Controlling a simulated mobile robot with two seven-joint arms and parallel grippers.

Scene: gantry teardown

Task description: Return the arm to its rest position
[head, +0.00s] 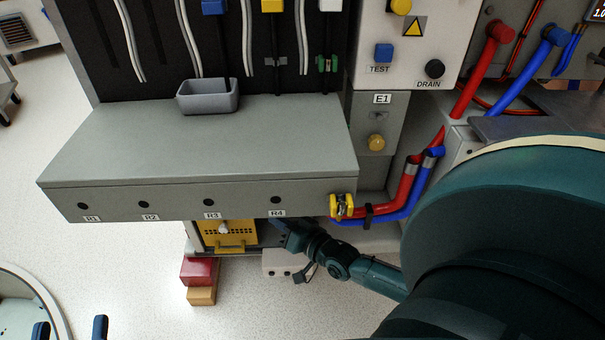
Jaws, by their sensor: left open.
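My left gripper (70,325) shows only as two dark fingertips at the bottom left edge.
A yellow module (230,234) sits under the bench, left of the right gripper. Red and yellow blocks (199,272) are below it. Red and blue hoses (405,185) run right of the bench. A grey bin (208,97) stands on top. The left floor is mostly clear.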

